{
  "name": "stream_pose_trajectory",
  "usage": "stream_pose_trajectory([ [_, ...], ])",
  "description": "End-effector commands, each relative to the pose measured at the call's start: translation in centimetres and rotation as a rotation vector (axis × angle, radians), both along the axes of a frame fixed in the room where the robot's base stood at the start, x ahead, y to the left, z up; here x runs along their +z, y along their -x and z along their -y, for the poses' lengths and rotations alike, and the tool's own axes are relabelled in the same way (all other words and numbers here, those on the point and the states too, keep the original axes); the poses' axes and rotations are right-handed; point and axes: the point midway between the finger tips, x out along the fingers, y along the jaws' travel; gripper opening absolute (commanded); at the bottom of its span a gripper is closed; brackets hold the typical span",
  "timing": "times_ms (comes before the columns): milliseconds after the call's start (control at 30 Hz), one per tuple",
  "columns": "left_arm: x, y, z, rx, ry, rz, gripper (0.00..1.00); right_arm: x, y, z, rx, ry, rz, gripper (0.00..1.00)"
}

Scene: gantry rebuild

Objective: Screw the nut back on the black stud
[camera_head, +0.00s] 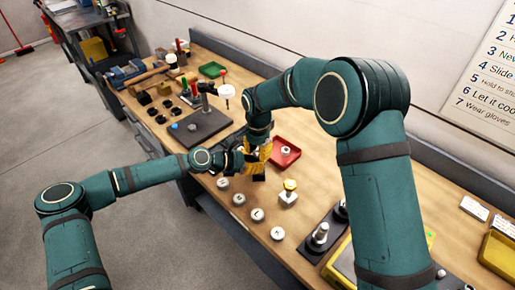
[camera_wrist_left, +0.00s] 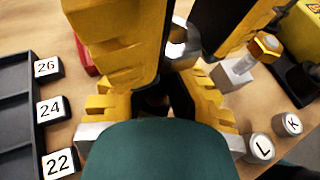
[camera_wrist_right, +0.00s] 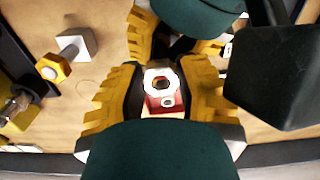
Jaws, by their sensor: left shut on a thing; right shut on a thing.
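Both my grippers meet over the bench. My right gripper (camera_wrist_right: 160,95) is shut on a silvery hex nut (camera_wrist_right: 160,78) with a dark hole, seen between its yellow fingers in the right wrist view. My left gripper (camera_wrist_left: 158,105) is shut on a dark thing (camera_wrist_left: 154,96), mostly hidden between its fingers, which may be the black stud. In the head view the two grippers (camera_head: 255,158) overlap, so I cannot tell whether nut and stud touch. A red tray (camera_head: 294,160) with another nut in it lies just behind them.
A brass hex nut (camera_head: 290,184) sits on a pale block (camera_head: 288,199) to the right. Several lettered round pieces (camera_head: 257,214) line the front edge. A dark plate with a stand (camera_head: 204,128) is at left. A metal stud on a dark base (camera_head: 320,235) is at right.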

Motion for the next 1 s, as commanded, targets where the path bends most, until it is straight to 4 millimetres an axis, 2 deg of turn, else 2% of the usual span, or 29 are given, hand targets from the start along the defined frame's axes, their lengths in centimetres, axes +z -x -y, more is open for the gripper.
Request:
stream_pose_trajectory([
  [400, -0.1, 0.1, 0.0, -0.001, -0.001, -0.002, 0.00, 0.0, 0.0, 0.0, 0.000, 0.000, 0.000, 0.00],
  [767, -0.1, 0.1, 0.0, -0.003, -0.002, -0.002, 0.00, -1.8, 0.0, 0.0, -0.001, 0.001, -0.002, 0.00],
  [1000, -0.1, 0.1, 0.1, -0.004, -0.002, 0.000, 0.00, -2.0, 0.1, 0.0, -0.001, 0.002, -0.005, 0.00],
])
